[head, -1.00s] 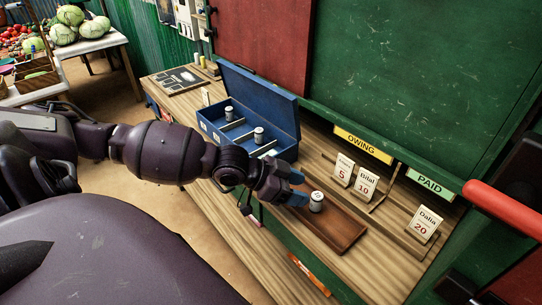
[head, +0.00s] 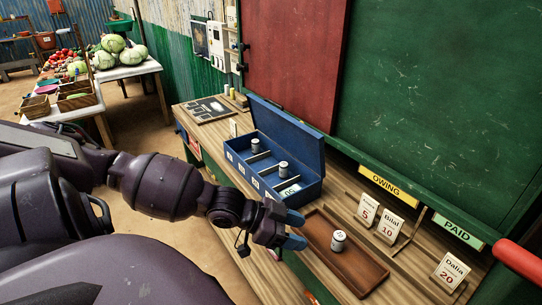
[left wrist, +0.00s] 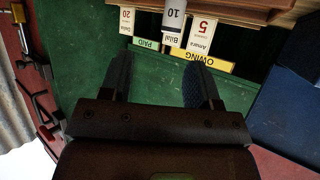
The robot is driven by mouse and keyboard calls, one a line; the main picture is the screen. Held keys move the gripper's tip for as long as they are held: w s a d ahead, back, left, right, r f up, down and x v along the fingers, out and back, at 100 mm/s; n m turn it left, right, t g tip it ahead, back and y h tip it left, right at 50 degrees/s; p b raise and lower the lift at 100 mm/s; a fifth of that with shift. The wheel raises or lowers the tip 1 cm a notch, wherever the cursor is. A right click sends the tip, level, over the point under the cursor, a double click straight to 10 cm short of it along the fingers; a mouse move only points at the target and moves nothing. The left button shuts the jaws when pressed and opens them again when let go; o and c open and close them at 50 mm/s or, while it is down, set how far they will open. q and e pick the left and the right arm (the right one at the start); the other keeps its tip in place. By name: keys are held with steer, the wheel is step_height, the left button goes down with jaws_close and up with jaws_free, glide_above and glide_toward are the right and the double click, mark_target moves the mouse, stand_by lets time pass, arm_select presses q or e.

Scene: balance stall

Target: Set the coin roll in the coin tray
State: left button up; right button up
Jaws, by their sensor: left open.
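A silver-grey coin roll (head: 338,241) stands upright in a shallow brown wooden tray (head: 366,272), apparently the coin tray, on the counter. My left gripper (head: 293,230) is open and empty, to the left of the roll and apart from it, near the tray's left end. My right gripper is not in view.
An open blue cash box (head: 312,190) with similar rolls in its compartments stands behind my left gripper. Name cards (head: 390,227) stand to the right of the tray, below the OWING sign (head: 389,187) and PAID sign (head: 457,230). A red bar (head: 518,262) juts in at right.

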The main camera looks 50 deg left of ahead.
arm_select(q)
steer(key=s+d+f+n+t+y, duration=0.1)
steer(key=f, duration=0.2)
steer(key=s+d+f+n+t+y, duration=0.1)
steer(key=f, duration=0.2)
steer(key=s+d+f+n, duration=0.1)
steer(key=d+f, duration=0.1)
steer(key=f, duration=0.2)
steer(key=shift+t+y, duration=0.4)
steer(key=s+a+f+n+g+y, duration=0.1)
steer(key=s+f+n+y, duration=0.4)
steer(key=s+f, duration=0.3)
step_height(320, 180, down, 2)
steer(key=shift+a+f+y, duration=0.15)
steer(key=shift+a+y, duration=0.05)
steer(key=shift+y, duration=0.5)
steer(key=shift+s, duration=0.15)
